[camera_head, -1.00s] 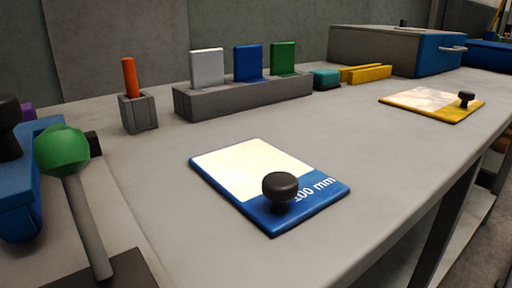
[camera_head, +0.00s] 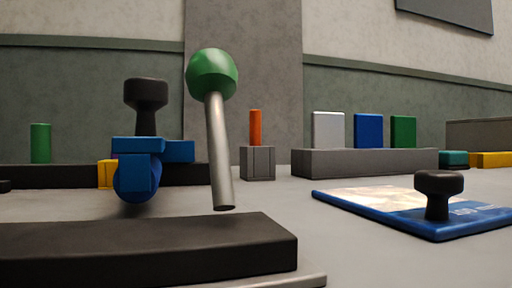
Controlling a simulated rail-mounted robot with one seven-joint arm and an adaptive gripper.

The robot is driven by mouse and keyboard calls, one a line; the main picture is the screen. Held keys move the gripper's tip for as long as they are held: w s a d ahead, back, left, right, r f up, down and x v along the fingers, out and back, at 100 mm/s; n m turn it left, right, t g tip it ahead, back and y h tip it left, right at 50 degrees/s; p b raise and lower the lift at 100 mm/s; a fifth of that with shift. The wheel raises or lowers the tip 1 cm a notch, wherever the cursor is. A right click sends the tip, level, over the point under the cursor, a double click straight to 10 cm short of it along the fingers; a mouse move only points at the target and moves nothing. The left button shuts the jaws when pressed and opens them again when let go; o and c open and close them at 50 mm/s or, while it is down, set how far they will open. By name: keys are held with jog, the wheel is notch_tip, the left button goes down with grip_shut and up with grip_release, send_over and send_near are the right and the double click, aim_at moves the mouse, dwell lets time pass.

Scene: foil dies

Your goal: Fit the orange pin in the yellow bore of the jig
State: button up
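The orange pin (camera_head: 255,127) stands upright in a small grey block (camera_head: 258,163) on the bench, near the middle of the view. Its lower end is hidden in the block. A small yellow piece (camera_head: 105,174) shows at the left, partly behind a blue part with a black knob. I cannot tell whether it belongs to the jig, and no yellow bore can be made out. My gripper is not in view.
A lever with a green ball (camera_head: 212,75) rises near the blue part (camera_head: 137,177), above a black base (camera_head: 140,250). A grey rack (camera_head: 365,162) holds white, blue and green plates. A blue-edged plate with a black knob (camera_head: 439,185) lies right. A green cylinder (camera_head: 40,143) stands far left.

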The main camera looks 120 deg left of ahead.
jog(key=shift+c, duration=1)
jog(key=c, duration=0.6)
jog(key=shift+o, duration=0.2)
